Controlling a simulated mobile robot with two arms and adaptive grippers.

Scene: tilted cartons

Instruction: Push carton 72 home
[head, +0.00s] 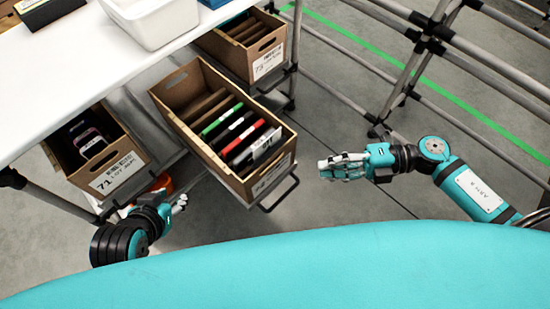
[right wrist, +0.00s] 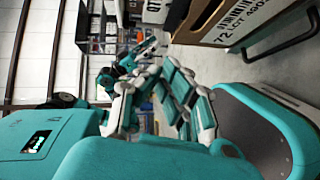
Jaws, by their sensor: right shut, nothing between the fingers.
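Carton 72 (head: 268,180) is an open brown box in the middle of the head view, jutting well out past the white table edge, tilted on its rack. It holds several upright folders, green, white, red and black. Its label shows sideways in the right wrist view (right wrist: 238,25). My right gripper (head: 327,168) is shut and empty, a short way right of the carton's front, apart from it; its fingers also show in the right wrist view. My left gripper (head: 178,204) is low between carton 71 and carton 72, touching neither; its fingers are too small to read.
Carton 71 (head: 115,175) sits to the left and carton 73 (head: 262,62) behind to the right, both mostly under the white table (head: 60,75). A white bin (head: 150,22) stands on top. Grey pipe rails (head: 400,95) rise at the right. Open floor lies between.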

